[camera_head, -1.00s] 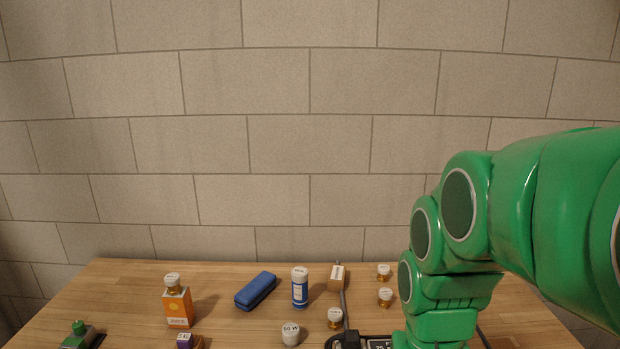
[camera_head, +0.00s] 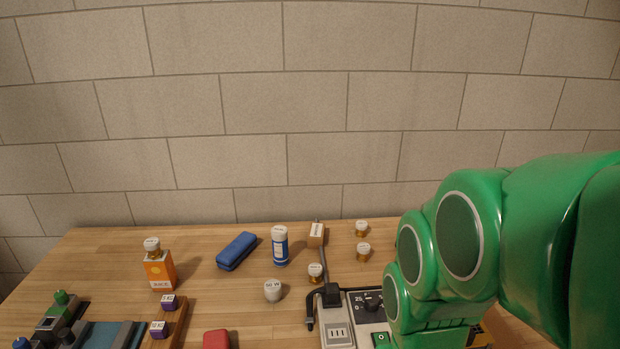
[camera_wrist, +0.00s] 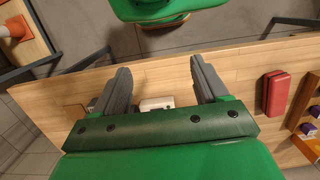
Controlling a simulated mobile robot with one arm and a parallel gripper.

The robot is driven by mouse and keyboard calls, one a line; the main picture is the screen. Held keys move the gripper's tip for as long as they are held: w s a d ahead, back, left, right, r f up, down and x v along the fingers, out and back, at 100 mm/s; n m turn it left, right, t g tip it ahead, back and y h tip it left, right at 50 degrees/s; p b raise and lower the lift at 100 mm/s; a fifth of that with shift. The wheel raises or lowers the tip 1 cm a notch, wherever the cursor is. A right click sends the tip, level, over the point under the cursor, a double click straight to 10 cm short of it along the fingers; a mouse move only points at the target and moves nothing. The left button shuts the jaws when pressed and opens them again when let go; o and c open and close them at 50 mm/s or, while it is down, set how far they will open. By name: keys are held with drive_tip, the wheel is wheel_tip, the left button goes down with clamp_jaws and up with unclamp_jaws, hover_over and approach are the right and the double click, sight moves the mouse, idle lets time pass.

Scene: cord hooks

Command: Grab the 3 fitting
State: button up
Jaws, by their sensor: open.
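Several small brass fittings with white labelled caps stand on the wooden table in the head view. Two stand at the back right, a rear fitting (camera_head: 362,228) and a nearer fitting (camera_head: 363,251). Another fitting (camera_head: 315,272) stands beside the black cord, and one more fitting (camera_head: 152,245) sits on top of an orange box (camera_head: 159,272). Their labels are too small to read, so I cannot tell which is the 3. My gripper (camera_wrist: 160,66) is open in the wrist view, with no fitting seen between its fingers. The head view does not show its fingers.
A white-topped device (camera_head: 338,333) with a dial panel is at the front, partly hidden by my arm. A white bulb-like piece (camera_head: 272,290), blue bottle (camera_head: 280,246), blue case (camera_head: 236,251) and purple blocks (camera_head: 168,302) stand left. A red case (camera_wrist: 275,93) shows in the wrist view.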

drive_tip(key=w+d+r+n+t+h, duration=0.15)
drive_tip(key=w+d+n+t, duration=0.4)
drive_tip(key=w, duration=0.75)
drive_tip(key=w+d+r+n+t+h, duration=0.1)
drive_tip(key=w+d+n+t+h, duration=0.15)
drive_tip(key=w+d+n, duration=0.75)
drive_tip(key=w+d+r+n+t+h, duration=0.1)
drive_tip(key=w+d+n+t+h, duration=0.3)
drive_tip(key=w, duration=1.3)
drive_tip(key=n+t+y, duration=0.2)
drive_tip(key=n+y, duration=1.1)
drive_tip(key=n, duration=0.8)
hover_over(365, 247)
drive_tip(key=s+d, duration=0.1)
drive_tip(key=s, duration=0.3)
wheel_tip(365, 247, down, 14)
drive_tip(key=shift+m+t, duration=0.25)
drive_tip(key=shift+t, duration=0.05)
drive_tip(key=shift+d+f, duration=0.2)
drive_tip(key=shift+f, duration=2.95)
drive_tip(key=shift+x, duration=2.55)
